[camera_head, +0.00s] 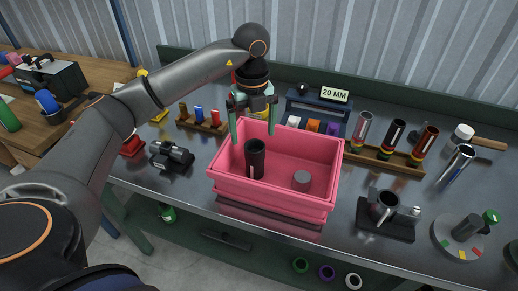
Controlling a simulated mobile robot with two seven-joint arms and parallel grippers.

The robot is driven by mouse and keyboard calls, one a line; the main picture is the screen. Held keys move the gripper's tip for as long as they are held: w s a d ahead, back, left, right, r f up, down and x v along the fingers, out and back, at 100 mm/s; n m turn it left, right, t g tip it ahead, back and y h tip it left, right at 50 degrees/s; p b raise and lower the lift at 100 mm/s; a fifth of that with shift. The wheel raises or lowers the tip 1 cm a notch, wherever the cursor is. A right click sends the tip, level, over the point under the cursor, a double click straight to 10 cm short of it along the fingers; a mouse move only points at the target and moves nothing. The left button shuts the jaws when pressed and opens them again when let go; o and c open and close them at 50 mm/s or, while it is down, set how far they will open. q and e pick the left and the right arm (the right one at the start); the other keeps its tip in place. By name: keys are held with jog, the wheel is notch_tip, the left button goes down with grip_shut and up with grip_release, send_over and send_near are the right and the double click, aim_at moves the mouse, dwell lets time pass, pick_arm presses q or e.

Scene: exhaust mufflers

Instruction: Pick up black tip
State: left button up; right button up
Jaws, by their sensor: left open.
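The black tip (255,160), a dark hollow cylinder, stands upright inside the pink crate (270,190), towards its left side. My left gripper (252,131) points down over the crate's left part. Its two greenish fingers are spread apart, with nothing held between them. In the picture the black tip appears between and just below the fingers; how far below is hard to tell. My right gripper does not show.
Behind stand a wooden rack with coloured tubes (200,119), a "20 MM" box (318,108) and a rack of exhaust tips (385,158). A clamp fixture (386,216) is at right.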

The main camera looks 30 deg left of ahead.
aim_at(253, 146)
pick_arm(q)
notch_tip(253, 146, down, 5)
jog(key=shift+s+r, duration=0.1)
jog(key=shift+w+d+f+p, duration=0.15)
jog(key=shift+f+p, duration=0.2)
jog(key=shift+f, duration=1.05)
jog(key=shift+w+a+f+p, duration=0.1)
jog(key=shift+f+p, duration=0.25)
jog(key=shift+f, duration=1)
jog(key=shift+r, duration=0.1)
jog(key=c, duration=1.3)
